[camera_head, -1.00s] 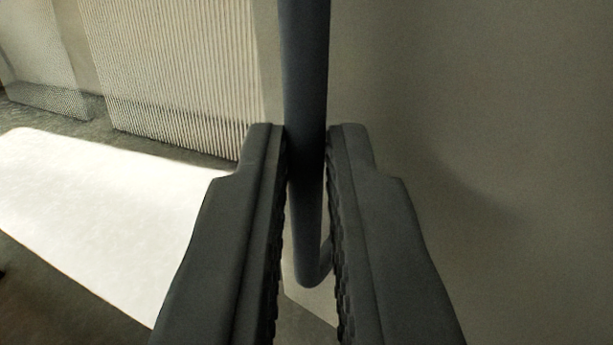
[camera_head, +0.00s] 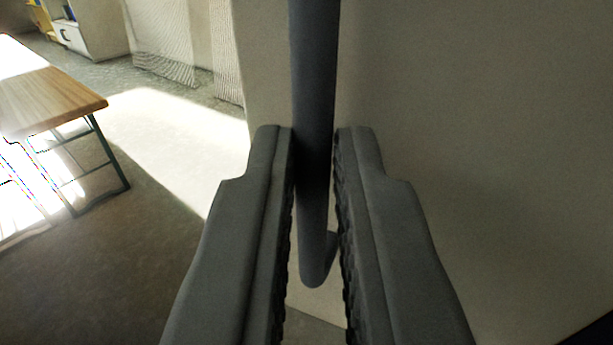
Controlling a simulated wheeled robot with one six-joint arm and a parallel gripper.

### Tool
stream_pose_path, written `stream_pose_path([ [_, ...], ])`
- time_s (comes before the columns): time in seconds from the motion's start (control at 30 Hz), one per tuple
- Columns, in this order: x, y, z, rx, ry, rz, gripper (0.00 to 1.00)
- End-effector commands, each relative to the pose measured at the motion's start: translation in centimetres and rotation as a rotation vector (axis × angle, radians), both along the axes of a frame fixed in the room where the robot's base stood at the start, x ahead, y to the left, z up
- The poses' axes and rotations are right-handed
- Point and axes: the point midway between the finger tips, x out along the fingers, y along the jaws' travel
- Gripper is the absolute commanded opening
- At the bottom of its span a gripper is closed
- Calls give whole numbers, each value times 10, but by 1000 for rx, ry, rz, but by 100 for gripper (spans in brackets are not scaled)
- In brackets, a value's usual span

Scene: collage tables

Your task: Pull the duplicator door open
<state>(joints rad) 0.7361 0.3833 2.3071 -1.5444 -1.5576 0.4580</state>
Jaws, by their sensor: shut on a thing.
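A dark grey vertical bar handle (camera_head: 312,70) runs down from the top of the view and bends back at its lower end toward a pale beige door panel (camera_head: 470,130). The panel fills the right side of the view. My gripper (camera_head: 314,160) is shut on the handle, with one dark ridged finger on each side of it. The rest of the duplicator is out of view, and the handle's upper end is cut off by the frame.
A wooden-topped table (camera_head: 50,98) with thin dark metal legs stands at the left. A cabinet (camera_head: 85,30) stands at the far upper left. Open floor (camera_head: 130,235), partly sunlit, lies between the table and the door panel.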

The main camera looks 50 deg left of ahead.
Motion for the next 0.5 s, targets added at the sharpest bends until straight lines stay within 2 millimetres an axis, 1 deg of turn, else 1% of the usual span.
stream_pose_path([
  [0.03,-1,-7,2,-3,-4,-10,0],
  [0.2,-6,-13,2,-3,-6,-14,0],
  [0.5,-7,-16,3,-4,-7,-17,0],
])
